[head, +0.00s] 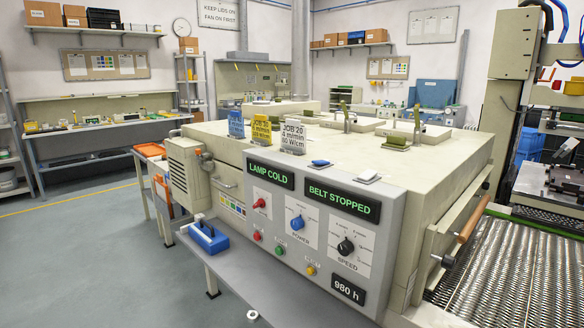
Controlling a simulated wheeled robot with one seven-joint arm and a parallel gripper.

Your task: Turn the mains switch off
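The grey control panel (309,225) faces me on the front of a large cream conveyor machine (420,152). A red switch (259,203) on a white plate sits at the panel's left; its label and exact setting are too small to read, and I take it for the mains switch. Right of it are a blue knob (297,223) marked POWER and a black knob (345,247) marked SPEED. Lit displays read LAMP COLD (271,175) and BELT STOPPED (343,201). My gripper is not in view.
Red (257,237), green (280,250) and yellow (311,270) buttons run below the knobs. A grey shelf (262,288) juts out beneath the panel, with a blue box (209,237) at its left end. A mesh belt (510,268) lies right. The floor at left is open.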

